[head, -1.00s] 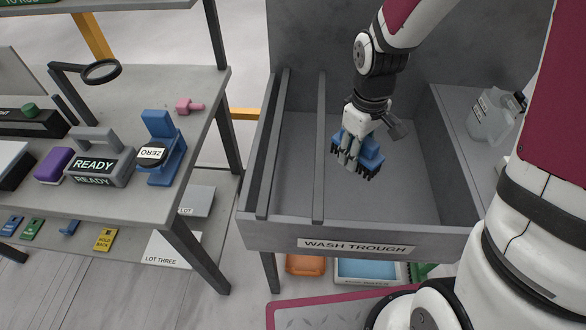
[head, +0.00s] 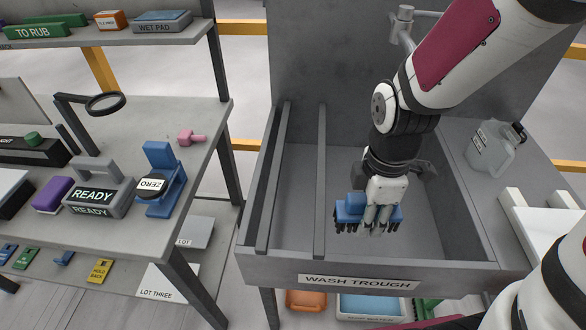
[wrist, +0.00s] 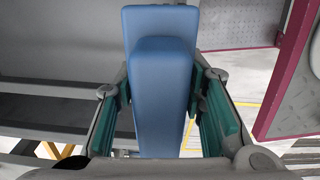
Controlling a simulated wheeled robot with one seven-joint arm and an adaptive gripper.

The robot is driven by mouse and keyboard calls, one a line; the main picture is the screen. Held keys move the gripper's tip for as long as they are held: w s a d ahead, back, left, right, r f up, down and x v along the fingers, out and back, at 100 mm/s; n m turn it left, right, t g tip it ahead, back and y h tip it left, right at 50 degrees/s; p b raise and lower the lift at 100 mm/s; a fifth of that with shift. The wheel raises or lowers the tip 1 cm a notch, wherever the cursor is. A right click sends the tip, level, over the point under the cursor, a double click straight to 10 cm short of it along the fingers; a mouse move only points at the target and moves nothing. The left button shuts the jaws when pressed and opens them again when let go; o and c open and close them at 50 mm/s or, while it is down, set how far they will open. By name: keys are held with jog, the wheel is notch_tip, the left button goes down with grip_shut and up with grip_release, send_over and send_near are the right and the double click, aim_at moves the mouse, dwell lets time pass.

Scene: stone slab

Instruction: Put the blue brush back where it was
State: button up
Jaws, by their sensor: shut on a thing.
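The blue brush (head: 352,211), with dark bristles pointing down, is in my gripper (head: 377,222) over the wash trough (head: 300,262) in the head view. My gripper points down and its fingers are closed on the brush. I cannot tell whether the bristles touch the trough floor. In the wrist view the brush's blue handle and body (wrist: 162,95) fill the space between the two green-padded fingers (wrist: 165,120).
Two dark rails (head: 321,180) run along the trough's left part. A clear jug (head: 494,146) stands on the right ledge, near a white rack (head: 545,225). A bench (head: 215,110) with a READY block (head: 98,192) and a blue ZERO stand (head: 160,180) is at left.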

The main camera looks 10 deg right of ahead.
jog(key=w+a+f, duration=0.4)
jog(key=w+a, duration=0.6)
jog(key=a, duration=0.2)
jog(key=shift+w+f+p, duration=0.2)
jog(key=shift+f+p, duration=0.1)
jog(key=shift+f, duration=0.5)
jog(key=o, duration=1.3)
jog(key=shift+r, duration=0.15)
